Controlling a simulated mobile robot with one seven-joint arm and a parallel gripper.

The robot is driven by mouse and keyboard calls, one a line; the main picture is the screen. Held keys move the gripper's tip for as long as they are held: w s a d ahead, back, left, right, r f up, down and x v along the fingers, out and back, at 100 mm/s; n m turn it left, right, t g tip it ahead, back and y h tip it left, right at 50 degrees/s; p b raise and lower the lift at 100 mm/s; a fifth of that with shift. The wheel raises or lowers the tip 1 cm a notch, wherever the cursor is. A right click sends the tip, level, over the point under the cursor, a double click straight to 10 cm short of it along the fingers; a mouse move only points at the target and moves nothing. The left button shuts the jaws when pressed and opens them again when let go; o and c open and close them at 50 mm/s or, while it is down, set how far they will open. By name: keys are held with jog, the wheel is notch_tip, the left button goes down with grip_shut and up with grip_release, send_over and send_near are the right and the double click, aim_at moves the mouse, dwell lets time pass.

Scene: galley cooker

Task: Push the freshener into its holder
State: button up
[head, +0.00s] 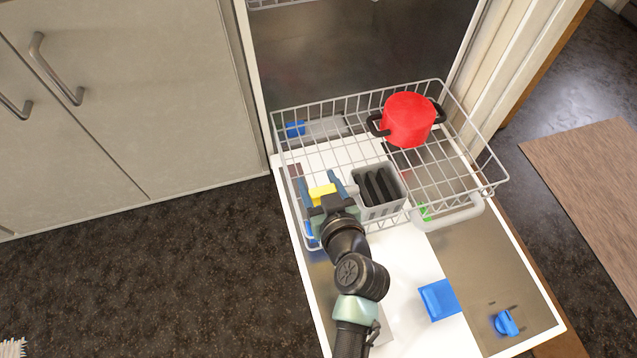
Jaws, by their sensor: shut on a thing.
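A small yellow block, which I take to be the freshener (322,193), is between the two fingers of my gripper (321,190). My gripper is shut on it at the left front part of the wire rack. I cannot tell whether the block touches the rack wires. No holder can be made out clearly; the gripper and my arm cover part of the rack's front left corner. A small blue piece (312,232) shows beside my gripper at that corner, partly hidden.
The wire rack (450,166) is pulled out over the lowered door (400,262). It bears a red pot (408,119) and a grey basket (382,208) with dark slots, just right of my gripper. A blue box (438,299) and blue knob (506,323) are on the door.

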notch_tip(320, 180, down, 5)
jog(key=b, duration=0.5)
jog(key=shift+r, duration=0.1)
dwell(1.8)
